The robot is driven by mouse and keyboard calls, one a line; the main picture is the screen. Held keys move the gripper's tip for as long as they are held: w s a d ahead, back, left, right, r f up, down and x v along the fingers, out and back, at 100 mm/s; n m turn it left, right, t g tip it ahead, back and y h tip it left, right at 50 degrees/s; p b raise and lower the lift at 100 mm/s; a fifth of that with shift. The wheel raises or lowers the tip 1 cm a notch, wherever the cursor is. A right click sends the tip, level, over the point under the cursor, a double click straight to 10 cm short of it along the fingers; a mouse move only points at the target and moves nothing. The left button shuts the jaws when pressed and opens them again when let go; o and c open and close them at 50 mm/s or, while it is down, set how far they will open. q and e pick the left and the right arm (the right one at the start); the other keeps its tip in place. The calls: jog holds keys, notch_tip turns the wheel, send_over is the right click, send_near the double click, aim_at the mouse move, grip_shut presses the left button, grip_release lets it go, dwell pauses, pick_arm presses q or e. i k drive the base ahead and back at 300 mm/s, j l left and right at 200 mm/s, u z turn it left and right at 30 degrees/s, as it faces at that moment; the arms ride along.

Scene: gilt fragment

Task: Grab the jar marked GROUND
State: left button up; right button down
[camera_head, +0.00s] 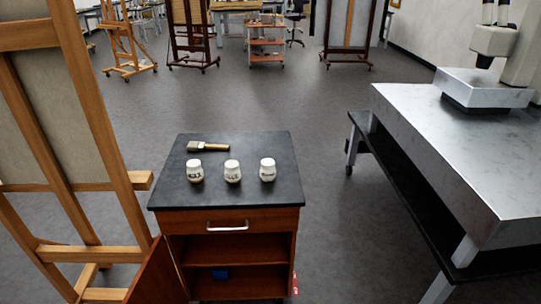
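Three small white jars with white lids stand upright in a row on the black top (225,199) of a wooden cabinet. They are the left jar (195,172), the middle jar (232,172) and the right jar (267,171). Each bears dark lettering. The left label looks like a short word ending in X; the other labels are too small to read, so I cannot tell which says GROUND. Neither of my grippers is in view.
A flat brush (208,147) lies behind the left jar. The cabinet's door (157,276) hangs open at lower left. A wooden easel (85,130) stands close on the left, a metal-topped table (445,140) on the right. Floor between cabinet and table is clear.

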aim_at(268, 171)
jog(key=i+l+u, duration=0.25)
jog(key=i+l, duration=0.75)
